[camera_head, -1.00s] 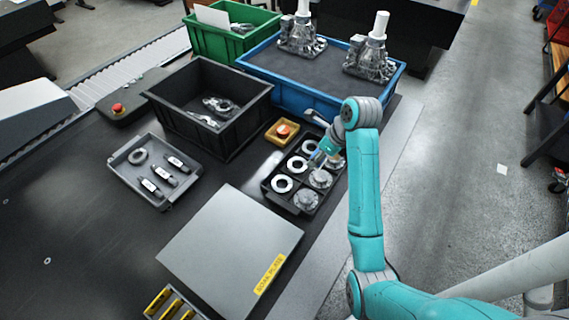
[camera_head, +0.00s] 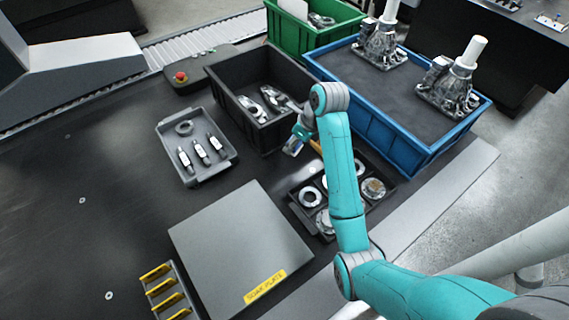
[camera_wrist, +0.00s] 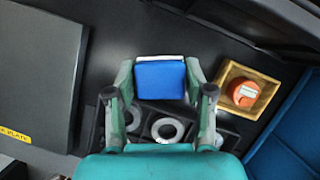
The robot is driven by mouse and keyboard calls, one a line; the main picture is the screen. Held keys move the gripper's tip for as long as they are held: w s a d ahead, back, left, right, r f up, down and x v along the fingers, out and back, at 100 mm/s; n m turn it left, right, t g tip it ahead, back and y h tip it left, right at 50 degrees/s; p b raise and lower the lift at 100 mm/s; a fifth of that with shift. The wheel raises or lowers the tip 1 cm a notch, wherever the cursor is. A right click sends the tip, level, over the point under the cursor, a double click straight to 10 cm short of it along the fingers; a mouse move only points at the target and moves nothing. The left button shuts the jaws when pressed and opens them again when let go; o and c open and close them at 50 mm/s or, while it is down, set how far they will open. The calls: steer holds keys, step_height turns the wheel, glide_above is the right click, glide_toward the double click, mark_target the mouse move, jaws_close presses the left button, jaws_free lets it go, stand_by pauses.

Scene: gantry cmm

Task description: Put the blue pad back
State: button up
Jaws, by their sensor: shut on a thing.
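In the wrist view the blue pad (camera_wrist: 160,80) is between the two fingers of my gripper (camera_wrist: 161,84). The gripper is shut on it, and a pale edge shows along the pad's far side. In the head view my gripper (camera_head: 293,146) hangs above the dark table, between the black bin and the black compartment tray (camera_head: 293,205). The pad is too small there to make out clearly. The tray also shows below the pad in the wrist view (camera_wrist: 232,134), with pale rings in its compartments; my arm hides part of it.
A small wooden box (camera_wrist: 222,88) with an orange item stands right of the pad. A black bin (camera_head: 225,100), a blue bin (camera_head: 385,140) and a grey tray (camera_head: 165,140) of parts stand around. A grey plate (camera_head: 235,245) lies in front. Bare table is at left.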

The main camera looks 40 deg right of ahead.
mark_target(288, 166)
steer(key=shift+w+a+f, duration=0.1)
steer(key=shift+f, duration=4.95)
steer(key=shift+f, duration=0.15)
steer(key=o, duration=1.1)
steer(key=v, duration=1.2)
steer(key=shift+w+r, duration=0.1)
steer(key=shift+r, duration=0.1)
